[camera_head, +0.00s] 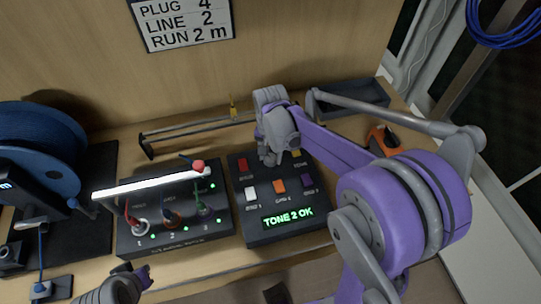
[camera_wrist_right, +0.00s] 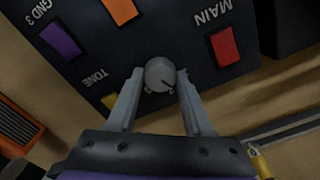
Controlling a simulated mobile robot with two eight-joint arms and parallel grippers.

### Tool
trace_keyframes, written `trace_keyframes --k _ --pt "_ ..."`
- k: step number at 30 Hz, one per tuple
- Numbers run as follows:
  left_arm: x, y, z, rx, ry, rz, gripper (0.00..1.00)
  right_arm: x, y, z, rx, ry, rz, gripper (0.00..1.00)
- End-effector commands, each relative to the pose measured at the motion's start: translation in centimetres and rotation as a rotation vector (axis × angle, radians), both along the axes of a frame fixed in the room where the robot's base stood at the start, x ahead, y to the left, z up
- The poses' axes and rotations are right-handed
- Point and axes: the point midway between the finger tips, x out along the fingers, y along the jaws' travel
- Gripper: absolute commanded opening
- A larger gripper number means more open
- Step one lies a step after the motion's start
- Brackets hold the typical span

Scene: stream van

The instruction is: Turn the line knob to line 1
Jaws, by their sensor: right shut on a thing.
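The line knob (camera_wrist_right: 160,74) is a round grey knob with a dark pointer mark, on the black panel box (camera_wrist_right: 180,35). My right gripper (camera_wrist_right: 157,80) is shut on the knob, one finger on each side. In the head view the right gripper (camera_head: 270,155) reaches down over the back of the panel box (camera_head: 255,228) and hides the knob. The box's green display (camera_head: 288,217) reads "TONE 2 OK". Part of my left gripper (camera_head: 125,285) shows at the bottom left; its jaws cannot be made out.
A black stage box (camera_head: 180,245) with plugged cables and a white bar across it stands left of the panel. A blue cable reel (camera_head: 38,135) is at far left. A wall sign (camera_head: 183,20) reads "PLUG 4, LINE 2, RUN 2 m". An orange tool (camera_head: 383,140) lies at right.

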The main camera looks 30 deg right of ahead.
Motion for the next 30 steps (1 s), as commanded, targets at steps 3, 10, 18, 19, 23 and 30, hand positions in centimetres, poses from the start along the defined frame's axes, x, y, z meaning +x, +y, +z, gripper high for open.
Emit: trace_keyframes --k 3,10,18,19,23,30 --pt "-0.1 0.0 -0.5 0.0 0.003 0.0 0.0 0.0 0.0 -0.1 -0.001 -0.001 0.108 0.0" --pt "-0.3 0.0 -1.0 0.0 0.005 0.0 0.0 0.0 0.0 0.0 -0.001 -0.001 0.312 0.0" --pt "-0.4 0.0 -1.4 0.0 0.007 0.0 0.0 0.0 0.0 0.0 -0.001 -0.001 0.489 0.0" --pt "-0.4 0.0 -1.4 0.0 0.008 0.0 0.0 0.0 0.0 0.0 -0.001 -0.001 0.503 0.0" --pt "-0.4 0.0 -1.5 0.0 0.008 0.0 0.0 0.0 0.0 0.0 -0.001 -0.001 0.553 0.0" --pt "-0.4 0.0 -1.5 0.0 0.008 0.0 0.0 0.0 0.0 0.0 -0.001 -0.001 0.596 0.0"
